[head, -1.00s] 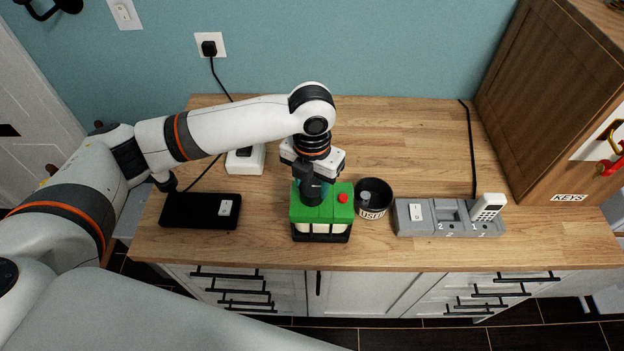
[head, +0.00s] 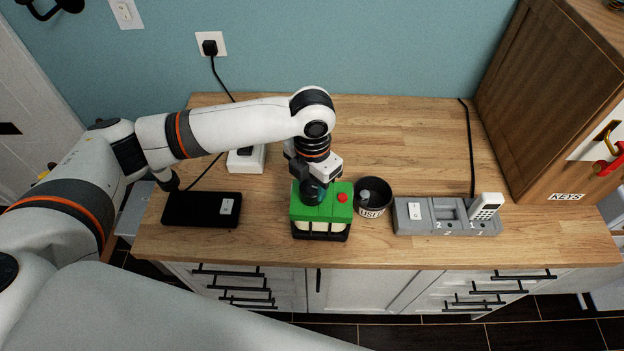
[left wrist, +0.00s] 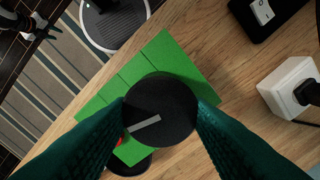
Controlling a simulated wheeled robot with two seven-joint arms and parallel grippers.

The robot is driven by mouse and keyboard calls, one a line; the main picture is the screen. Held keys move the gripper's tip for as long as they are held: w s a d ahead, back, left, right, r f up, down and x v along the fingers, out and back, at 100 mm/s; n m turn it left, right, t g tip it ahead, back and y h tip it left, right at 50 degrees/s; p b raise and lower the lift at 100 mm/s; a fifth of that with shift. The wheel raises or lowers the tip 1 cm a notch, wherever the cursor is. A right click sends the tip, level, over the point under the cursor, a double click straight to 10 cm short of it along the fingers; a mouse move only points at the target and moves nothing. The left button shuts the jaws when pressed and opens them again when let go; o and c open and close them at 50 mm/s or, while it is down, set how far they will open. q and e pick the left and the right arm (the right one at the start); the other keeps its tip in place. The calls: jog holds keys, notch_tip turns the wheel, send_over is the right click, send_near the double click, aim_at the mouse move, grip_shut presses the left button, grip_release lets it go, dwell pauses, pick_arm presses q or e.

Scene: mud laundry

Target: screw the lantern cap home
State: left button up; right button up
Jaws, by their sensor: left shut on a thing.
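The lantern (head: 336,211) stands upright on the counter, with a green top, a red button, a pale body and a black base. Its green top (left wrist: 178,62) also shows in the left wrist view. My left gripper (head: 314,190) points straight down at the top. In the left wrist view, the teal fingers of this gripper (left wrist: 160,106) are shut on the round black cap (left wrist: 161,110), which has a grey stripe. The cap sits over the green top; its thread and seating are hidden. A small teal-tipped gripper, seemingly my right (left wrist: 38,28), shows far off at the upper left; its jaws are unclear.
A black box with a switch (head: 185,209) lies left of the lantern, and a white plug block (head: 255,160) stands behind. A dark cup (head: 374,207) is close on the right, then a grey tray (head: 460,231) holding a white handset (head: 487,206). Counter behind these is clear.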

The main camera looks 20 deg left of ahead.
pick_arm(q)
jog(key=shift+r+m+p, duration=0.15)
jog(key=shift+m+p, duration=0.2)
jog(key=shift+m, duration=1.05)
jog(key=shift+m+p, duration=0.45)
jog(key=shift+m, duration=1.05)
jog(key=o, duration=0.9)
jog(key=shift+c, duration=0.2)
jog(key=c, duration=0.4)
